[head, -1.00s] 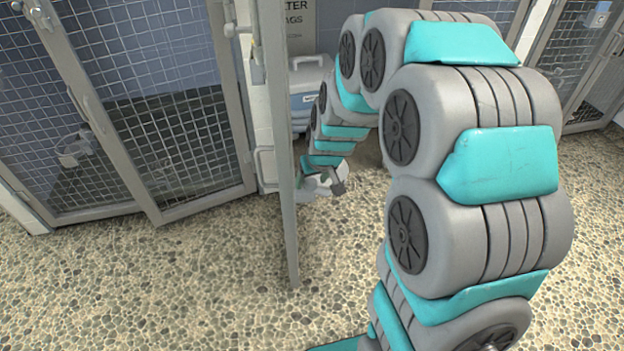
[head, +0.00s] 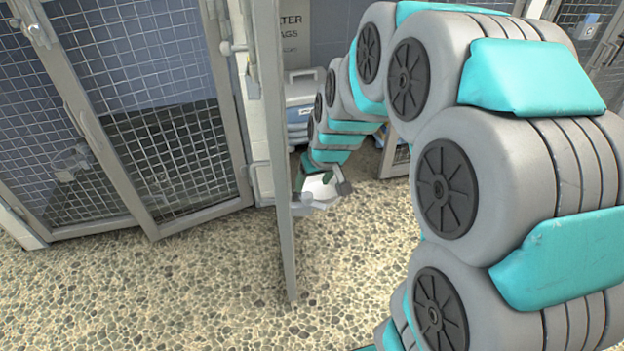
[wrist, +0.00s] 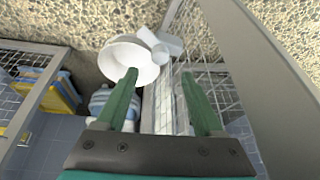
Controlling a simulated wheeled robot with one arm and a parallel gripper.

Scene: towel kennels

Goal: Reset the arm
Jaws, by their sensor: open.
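My gripper (head: 316,194) is at the end of my arm in the head view, low and just right of a narrow grey door post, which may hide part of it. In the wrist view my gripper (wrist: 160,74) has two green fingers well apart, with nothing clearly held between them. A white round bowl-like thing (wrist: 116,58) shows beyond the left fingertip. I cannot tell whether they touch. My arm arches from the lower right of the head view down towards the kennels.
A grey mesh door (wrist: 178,95) passes close by the fingers. Closed-looking mesh kennel doors (head: 165,130) stand left in the head view. Yellow and blue things (wrist: 62,95) sit inside a compartment. Pebbled floor (head: 150,290) is clear in front.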

